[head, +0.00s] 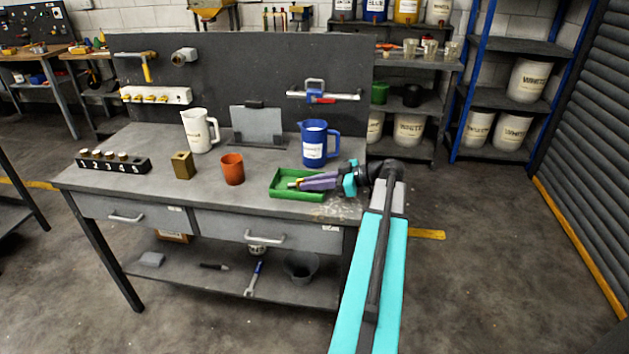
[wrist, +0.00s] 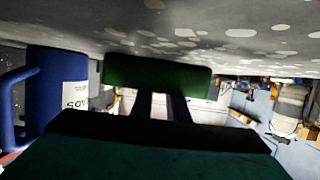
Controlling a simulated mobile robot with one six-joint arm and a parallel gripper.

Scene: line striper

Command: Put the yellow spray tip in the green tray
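The green tray (head: 283,192) lies at the front right of the workbench; its green wall (wrist: 157,76) crosses the middle of the wrist view. My gripper (head: 295,184) reaches in from the right, with its fingertips low over or inside the tray. In the wrist view its two dark fingers (wrist: 161,108) run toward the tray wall, with a narrow gap between them and their ends hidden. A small pale yellowish bit shows at the fingertips in the head view, too small to identify. Several small yellow pieces (head: 150,99) sit on the white wall rack.
A blue jug (head: 313,148) stands just behind the tray and also shows in the wrist view (wrist: 66,95). An orange cup (head: 232,170), a brass block (head: 183,166), a white jug (head: 198,131) and a black numbered rack (head: 110,163) stand to the left. The front middle bench is clear.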

